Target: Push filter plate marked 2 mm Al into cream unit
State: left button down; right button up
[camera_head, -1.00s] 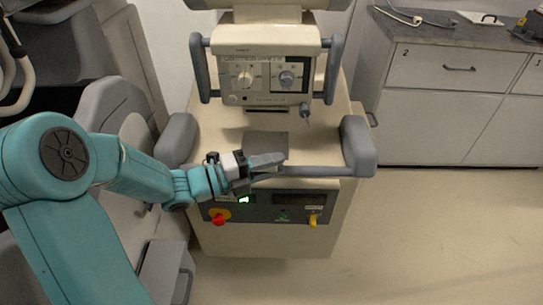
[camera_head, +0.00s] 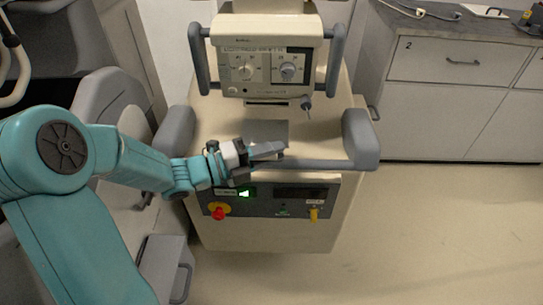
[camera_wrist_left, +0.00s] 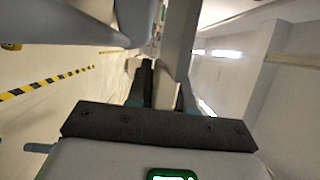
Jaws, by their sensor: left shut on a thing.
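The cream unit (camera_head: 232,65) stands upright on the cart, with two dials and a dark narrow slot (camera_head: 267,102) under its panel. My left gripper (camera_head: 268,153) reaches in from the left, over the front handle bar, and is shut. It appears to hold the near edge of a flat grey filter plate (camera_head: 267,131), which extends forward and lies short of the slot in the picture. In the left wrist view the plate (camera_wrist_left: 179,45) appears nearly edge-on at the fingers (camera_wrist_left: 160,88). No 2 mm Al mark is readable. My right gripper is not in view.
The grey handle bar (camera_head: 320,164) runs close to my left gripper, with a bumper (camera_head: 359,140) at its right end. Below it are a red button (camera_head: 218,212) and a yellow switch (camera_head: 314,214). White drawers (camera_head: 455,68) stand at the right. Floor at the lower right is clear.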

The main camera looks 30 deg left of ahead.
aim_at(272, 122)
pick_arm(q)
jog(key=shift+w+a, duration=0.45)
jog(key=shift+w, duration=0.3)
jog(key=shift+w+a, duration=0.5)
jog(key=shift+w, duration=0.3)
jog(key=shift+w+a, duration=0.45)
jog(key=shift+w, duration=0.3)
jog(key=shift+b, duration=0.35)
jog(key=shift+b, duration=0.4)
jog(key=shift+b, duration=0.3)
jog(key=shift+w+a, duration=0.45)
jog(key=shift+w, duration=0.25)
jog(key=shift+w+a, duration=0.4)
jog(key=shift+w, duration=0.3)
jog(key=shift+w+a, duration=0.45)
jog(key=shift+w, duration=0.25)
